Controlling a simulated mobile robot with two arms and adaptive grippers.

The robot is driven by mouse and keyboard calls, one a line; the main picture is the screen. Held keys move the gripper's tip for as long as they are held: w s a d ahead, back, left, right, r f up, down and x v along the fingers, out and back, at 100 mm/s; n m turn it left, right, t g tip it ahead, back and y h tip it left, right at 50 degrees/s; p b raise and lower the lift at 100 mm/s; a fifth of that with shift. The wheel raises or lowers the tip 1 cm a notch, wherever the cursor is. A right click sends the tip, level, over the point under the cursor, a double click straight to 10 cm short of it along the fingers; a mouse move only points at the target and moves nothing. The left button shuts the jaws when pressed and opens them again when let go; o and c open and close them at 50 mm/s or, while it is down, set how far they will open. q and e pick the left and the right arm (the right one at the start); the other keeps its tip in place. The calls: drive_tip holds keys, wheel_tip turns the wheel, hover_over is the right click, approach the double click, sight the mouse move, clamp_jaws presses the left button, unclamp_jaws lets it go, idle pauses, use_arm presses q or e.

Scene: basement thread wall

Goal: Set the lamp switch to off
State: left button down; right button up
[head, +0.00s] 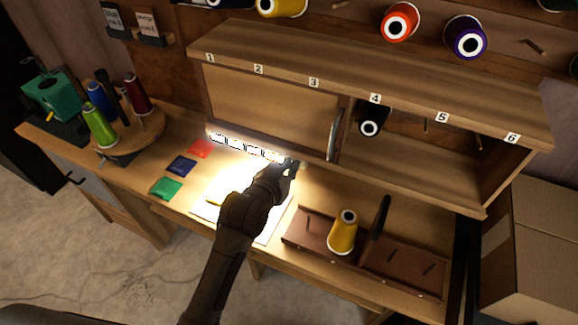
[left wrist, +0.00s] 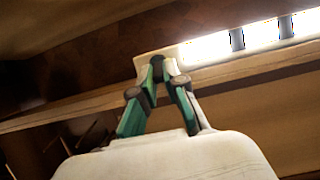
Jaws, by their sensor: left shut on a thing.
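The lamp (head: 245,147) is a lit white strip under the wall shelf, and it glows onto the bench. Its bright tube also shows in the left wrist view (left wrist: 208,48), ending at a pale end cap (left wrist: 148,66). My left gripper (head: 289,165) reaches up to the lamp's right end. In the left wrist view its green fingers (left wrist: 157,70) come together at that end cap, shut on a small part there, apparently the lamp switch. The fingers and glare hide the switch, so its position cannot be told. My right gripper is not in view.
The numbered wooden shelf (head: 350,75) hangs close above the arm. On the bench are colored cards (head: 182,166), a round spool stand (head: 130,140) at left, and a brown tray (head: 405,275) with a yellow spool (head: 342,232) at right. Cardboard boxes (head: 535,240) stand far right.

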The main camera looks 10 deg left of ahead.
use_arm(q)
drive_tip(key=shift+s+f+t+b, duration=0.1)
drive_tip(key=shift+f+t+b, duration=0.35)
drive_tip(key=shift+b, duration=0.4)
drive_tip(key=shift+s+f+t+h+b, duration=0.1)
drive_tip(key=shift+f+t+h+b, duration=0.2)
drive_tip(key=shift+t+b, duration=1.1)
drive_tip(key=shift+f+t+h+b, duration=0.25)
drive_tip(key=shift+t+h+b, duration=0.25)
drive_tip(key=shift+b, duration=1.65)
drive_tip(key=shift+s+f+t+h+b, duration=0.1)
drive_tip(key=shift+f+t+h+b, duration=0.2)
drive_tip(key=shift+t+b, duration=1.1)
drive_tip(key=shift+r+g+b, duration=0.1)
drive_tip(key=shift+g+b, duration=0.2)
drive_tip(key=shift+g, duration=0.05)
drive_tip(key=c, duration=1.2)
unclamp_jaws()
drive_tip(key=v, duration=1.2)
